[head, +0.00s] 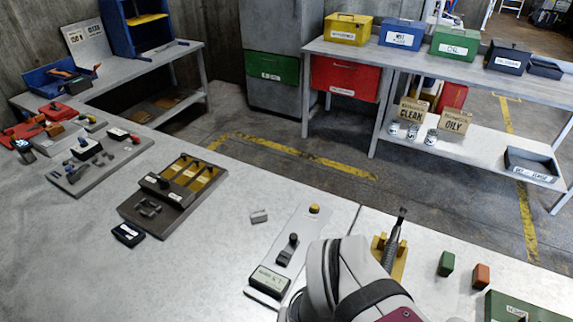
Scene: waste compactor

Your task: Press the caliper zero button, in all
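No thing is plainly readable as the caliper or its zero button. A long pale plate (301,240) on the bench bears a display box (269,281) at its near end, a black knob (289,246) mid-way and a yellow round knob (314,209) at its far end. A small black device with a pale screen (128,234) lies farther left on the bench. My grey-white arm fills the lower middle, just right of the display box, and hides the bench behind it. My gripper is not visible.
A dark tray with yellow slots (176,190) stands left of the plate. A small grey block (259,216) lies between them. A yellow stand with a dark upright tool (392,250) is right of my arm, with green (446,263) and orange (481,276) blocks beyond. The front-left bench is clear.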

